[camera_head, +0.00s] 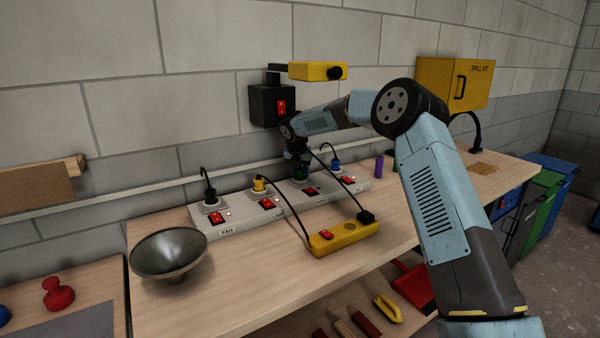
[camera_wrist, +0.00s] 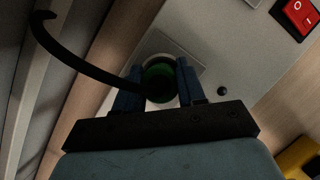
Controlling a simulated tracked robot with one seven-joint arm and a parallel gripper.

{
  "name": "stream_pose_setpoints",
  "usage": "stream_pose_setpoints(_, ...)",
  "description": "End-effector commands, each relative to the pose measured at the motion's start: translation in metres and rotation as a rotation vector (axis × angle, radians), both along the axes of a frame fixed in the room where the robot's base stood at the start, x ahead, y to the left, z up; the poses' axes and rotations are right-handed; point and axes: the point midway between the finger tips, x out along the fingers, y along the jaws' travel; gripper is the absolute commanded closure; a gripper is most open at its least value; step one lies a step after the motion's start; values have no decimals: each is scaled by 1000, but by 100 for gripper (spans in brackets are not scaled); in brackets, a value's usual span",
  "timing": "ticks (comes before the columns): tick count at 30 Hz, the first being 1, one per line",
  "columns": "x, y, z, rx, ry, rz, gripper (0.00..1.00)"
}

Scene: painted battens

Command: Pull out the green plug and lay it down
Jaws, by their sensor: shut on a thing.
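The green plug (camera_head: 301,173) is at a socket of the grey power strip (camera_head: 286,202), third from the left in the head view. My gripper (camera_head: 299,162) reaches down over it from above. In the wrist view my gripper (camera_wrist: 158,88) has a blue finger on either side of the green plug (camera_wrist: 157,72), closed on it. A black cable curves away from the plug to the left there. The plug is over a square socket plate; I cannot tell whether it is fully seated.
Black (camera_head: 210,200), yellow (camera_head: 259,184) and blue (camera_head: 336,165) plugs stand in neighbouring sockets, with cables rising. A yellow power strip (camera_head: 343,238) lies in front. A metal bowl (camera_head: 168,252) stands at left. Bench is clear between bowl and yellow strip.

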Motion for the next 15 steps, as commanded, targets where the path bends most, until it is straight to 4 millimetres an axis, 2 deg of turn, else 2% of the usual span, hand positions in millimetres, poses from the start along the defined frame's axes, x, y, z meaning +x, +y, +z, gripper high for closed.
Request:
stream_pose_setpoints(1,0,1,0,1,0,0,77)
stream_pose_setpoints(7,0,0,0,1,0,0,96)
stream_pose_setpoints(15,0,0,1,1,0,0,98)
